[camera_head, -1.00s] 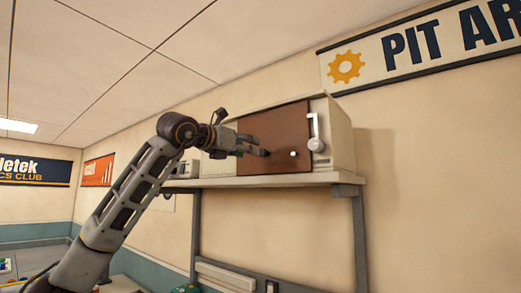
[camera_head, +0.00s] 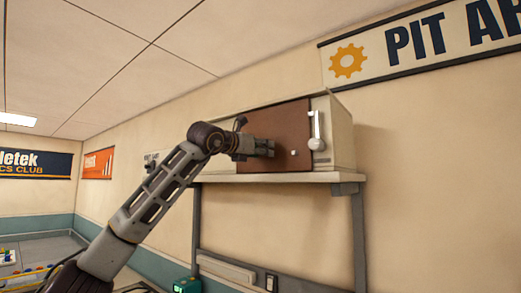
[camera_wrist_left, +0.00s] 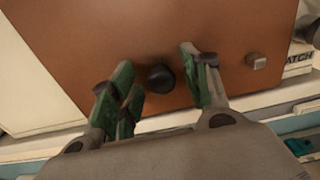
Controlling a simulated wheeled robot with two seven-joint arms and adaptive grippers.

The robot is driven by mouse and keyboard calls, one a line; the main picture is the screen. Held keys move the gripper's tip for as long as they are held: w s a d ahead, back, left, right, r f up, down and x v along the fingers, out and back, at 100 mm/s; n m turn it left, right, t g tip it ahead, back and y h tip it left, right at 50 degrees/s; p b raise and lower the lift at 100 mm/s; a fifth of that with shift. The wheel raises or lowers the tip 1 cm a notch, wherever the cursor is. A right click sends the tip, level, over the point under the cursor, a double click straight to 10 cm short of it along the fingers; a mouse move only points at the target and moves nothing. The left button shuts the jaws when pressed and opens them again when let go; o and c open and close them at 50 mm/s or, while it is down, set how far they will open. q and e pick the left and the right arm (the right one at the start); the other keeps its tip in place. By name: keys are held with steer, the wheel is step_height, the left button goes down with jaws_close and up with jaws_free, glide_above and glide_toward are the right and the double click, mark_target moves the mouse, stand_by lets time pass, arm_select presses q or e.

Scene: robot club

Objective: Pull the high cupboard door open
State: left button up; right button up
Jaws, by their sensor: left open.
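The high cupboard (camera_head: 342,135) is a cream box on a wall shelf. Its brown door (camera_head: 290,121) looks shut; it fills most of the left wrist view (camera_wrist_left: 215,22). My left gripper (camera_head: 266,148) is open in front of the door. In the left wrist view, a dark round knob (camera_wrist_left: 161,78) on the door shows between the spread fingers of the gripper (camera_wrist_left: 157,65); I cannot tell whether they touch it. The gripper hides this knob in the head view. My right gripper is not in view.
A pale lever with a round end (camera_head: 317,143) hangs on the cupboard front, right of the door. The shelf (camera_head: 300,178) runs beneath the cupboard on grey uprights. A green device (camera_head: 187,285) is low down. The air left of the arm looks free.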

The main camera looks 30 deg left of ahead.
arm_select(q)
jaws_close()
stand_by(0.5)
